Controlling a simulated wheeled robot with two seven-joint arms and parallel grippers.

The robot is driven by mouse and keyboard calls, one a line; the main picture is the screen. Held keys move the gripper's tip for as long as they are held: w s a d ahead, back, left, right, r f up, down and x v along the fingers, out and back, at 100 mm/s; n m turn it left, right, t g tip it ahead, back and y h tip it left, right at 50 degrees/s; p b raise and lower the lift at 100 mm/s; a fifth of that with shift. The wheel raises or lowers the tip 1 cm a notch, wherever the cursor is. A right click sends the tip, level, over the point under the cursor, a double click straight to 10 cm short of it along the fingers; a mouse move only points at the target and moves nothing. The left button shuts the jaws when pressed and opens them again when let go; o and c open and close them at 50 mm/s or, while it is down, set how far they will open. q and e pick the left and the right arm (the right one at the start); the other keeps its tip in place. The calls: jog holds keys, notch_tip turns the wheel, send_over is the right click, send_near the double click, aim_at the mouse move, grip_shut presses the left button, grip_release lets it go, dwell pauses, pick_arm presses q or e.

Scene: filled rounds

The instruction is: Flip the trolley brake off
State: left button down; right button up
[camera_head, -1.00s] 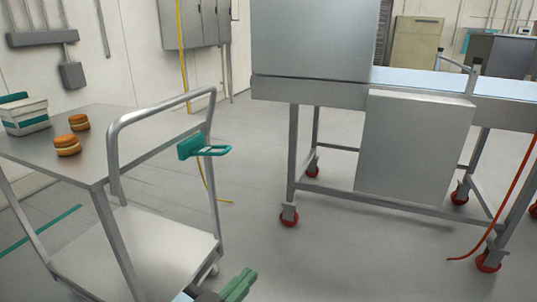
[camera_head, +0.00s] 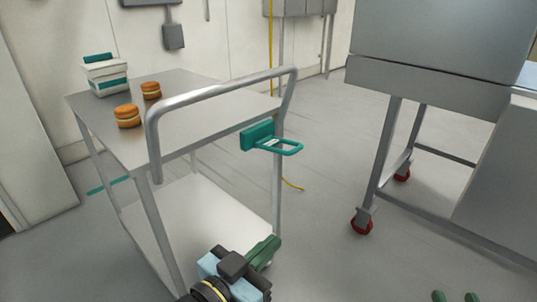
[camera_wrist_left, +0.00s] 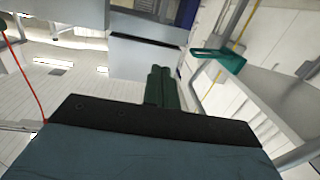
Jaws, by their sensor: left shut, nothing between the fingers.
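The steel trolley (camera_head: 190,90) stands left of centre in the head view, with its curved push handle towards me. The teal brake (camera_head: 257,135) is fixed on its right-hand near post, and its loop lever (camera_head: 287,147) sticks out roughly level to the right. The brake lever also shows at upper right in the left wrist view (camera_wrist_left: 208,53). My left gripper (camera_head: 268,248) is shut and empty, below the brake in the picture and apart from it. My right gripper (camera_head: 455,297) shows only two separated green fingertips at the bottom edge, with nothing visible between them.
On the trolley top are two orange-brown filled rounds (camera_head: 128,117) and a white and teal box (camera_head: 104,77). A steel machine frame (camera_head: 390,150) on red castors (camera_head: 361,226) stands at right. Open grey floor lies between it and the trolley.

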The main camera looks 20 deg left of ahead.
pick_arm(q)
jog(key=shift+a, duration=0.1)
pick_arm(e)
jog(key=shift+a+f, duration=0.1)
jog(key=shift+a, duration=0.1)
